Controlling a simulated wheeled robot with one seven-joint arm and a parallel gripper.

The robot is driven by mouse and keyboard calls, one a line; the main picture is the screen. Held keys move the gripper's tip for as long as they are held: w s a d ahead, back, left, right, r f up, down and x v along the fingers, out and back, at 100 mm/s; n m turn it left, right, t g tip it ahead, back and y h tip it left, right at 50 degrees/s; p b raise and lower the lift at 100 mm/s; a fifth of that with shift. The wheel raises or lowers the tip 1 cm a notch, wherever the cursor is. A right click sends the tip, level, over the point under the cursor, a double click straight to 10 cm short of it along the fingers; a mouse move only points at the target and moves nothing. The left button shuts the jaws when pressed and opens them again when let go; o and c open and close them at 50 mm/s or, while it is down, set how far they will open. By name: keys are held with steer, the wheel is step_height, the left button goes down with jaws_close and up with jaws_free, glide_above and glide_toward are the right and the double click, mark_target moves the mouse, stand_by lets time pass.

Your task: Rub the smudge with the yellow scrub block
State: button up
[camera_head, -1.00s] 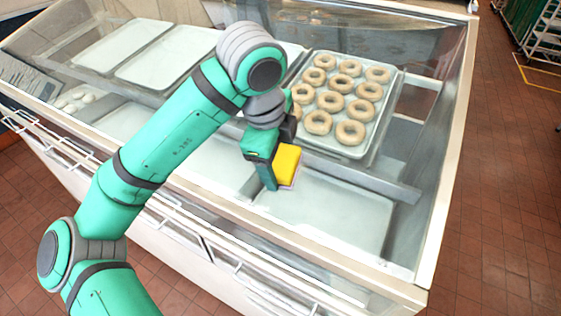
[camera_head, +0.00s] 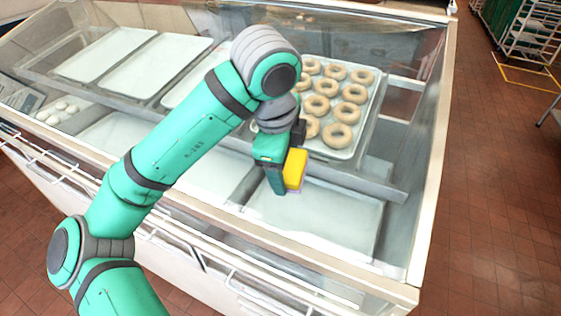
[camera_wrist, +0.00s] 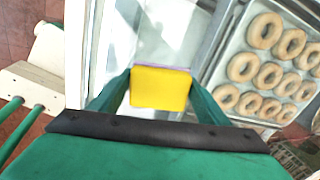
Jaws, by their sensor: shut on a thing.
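The yellow scrub block (camera_head: 295,169) is held in my gripper (camera_head: 280,178) inside the display case, above the empty pan (camera_head: 340,215) at the front right. In the wrist view the block (camera_wrist: 160,88) sits between the two green fingers of my gripper (camera_wrist: 158,92), with a thin purplish layer along its far edge. The gripper is shut on it. I cannot tell whether the block touches the surface below. I cannot make out the smudge in either current view; the block, gripper or arm may hide it.
A tray of ring doughnuts (camera_head: 372,78) stands behind the gripper and also shows at right in the wrist view (camera_wrist: 225,70). Empty trays (camera_head: 105,52) lie at the back left. The case's front rail (camera_head: 300,255) and right frame (camera_head: 437,150) bound the space.

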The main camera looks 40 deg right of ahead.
mark_target(301, 169)
steer(key=shift+s+d, duration=0.5)
steer(key=shift+s, duration=0.7)
steer(key=shift+s+d, duration=0.45)
steer(key=shift+s, duration=0.7)
steer(key=shift+s+d, duration=0.5)
steer(key=shift+s, duration=0.7)
steer(key=shift+f, duration=0.1)
steer(key=shift+w+a+f, duration=0.1)
steer(key=shift+w+a, duration=0.15)
steer(key=shift+w, duration=0.35)
steer(key=shift+w+a, duration=0.3)
steer(key=shift+w, duration=0.35)
steer(key=shift+w+a+f, duration=0.1)
steer(key=shift+w+a, duration=0.15)
steer(key=shift+w, duration=0.35)
steer(key=shift+w+a+r, duration=0.1)
steer(key=shift+w+a, duration=0.35)
steer(key=shift+w, duration=0.65)
steer(key=shift+w+a, duration=0.5)
steer(key=shift+w, duration=0.65)
steer(key=shift+w+a+r, duration=0.1)
steer(key=shift+w+a, duration=0.35)
steer(key=shift+w, duration=0.65)
steer(key=shift+r, duration=0.1)
steer(key=shift+v, duration=2.45)
steer(key=shift+r, duration=0.55)
